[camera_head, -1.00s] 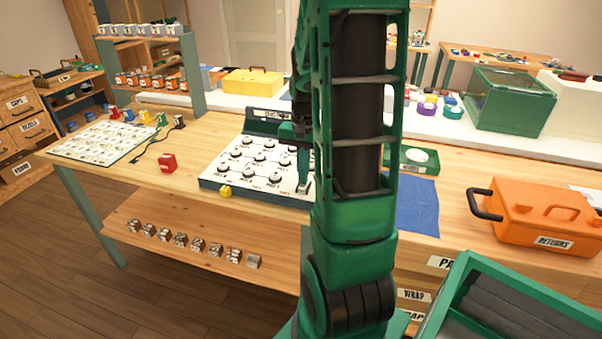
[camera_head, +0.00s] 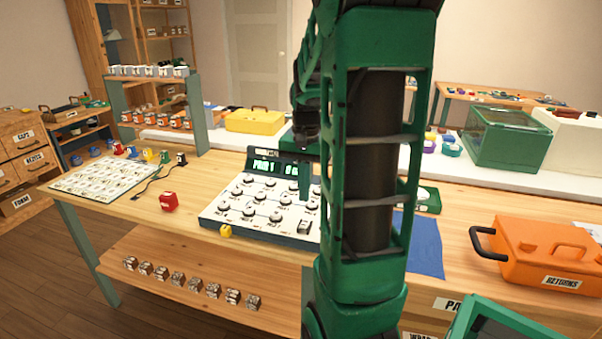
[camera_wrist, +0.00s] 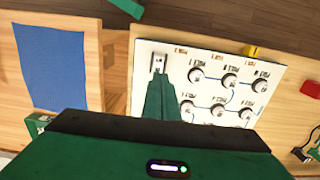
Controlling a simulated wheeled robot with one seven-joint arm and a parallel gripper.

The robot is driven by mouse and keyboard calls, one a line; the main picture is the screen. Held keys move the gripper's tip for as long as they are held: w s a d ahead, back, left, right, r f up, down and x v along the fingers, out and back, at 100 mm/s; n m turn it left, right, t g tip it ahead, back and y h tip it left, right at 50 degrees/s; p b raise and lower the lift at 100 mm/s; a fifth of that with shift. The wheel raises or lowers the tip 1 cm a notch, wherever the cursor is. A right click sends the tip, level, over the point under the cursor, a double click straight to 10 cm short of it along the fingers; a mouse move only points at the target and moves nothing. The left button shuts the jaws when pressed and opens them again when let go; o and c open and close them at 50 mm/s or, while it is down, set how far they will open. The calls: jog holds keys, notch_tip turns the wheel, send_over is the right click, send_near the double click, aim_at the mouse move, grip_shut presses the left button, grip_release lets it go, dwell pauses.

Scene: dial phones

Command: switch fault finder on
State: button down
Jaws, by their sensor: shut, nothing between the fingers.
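The fault finder (camera_head: 262,208) is a white sloped panel with several black knobs and a raised display (camera_head: 276,168) at its back, lit with green characters. Its switch (camera_head: 305,227) is at the front right corner of the panel. In the wrist view the switch (camera_wrist: 158,63) shows just past my fingertips. My gripper (camera_head: 306,197) is shut and empty, pointing down above the panel near the switch. It also shows in the wrist view (camera_wrist: 161,80), where it covers part of the panel. My arm hides the panel's right edge.
A yellow piece (camera_head: 226,231) sits at the panel's front left edge and a red block (camera_head: 168,202) is farther left. A blue cloth (camera_head: 425,245) and an orange toolbox (camera_head: 540,250) are to the right.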

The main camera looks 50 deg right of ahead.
notch_tip(320, 180, up, 6)
jog(key=shift+d, duration=0.3)
jog(key=shift+w+r, duration=0.1)
dwell(0.4)
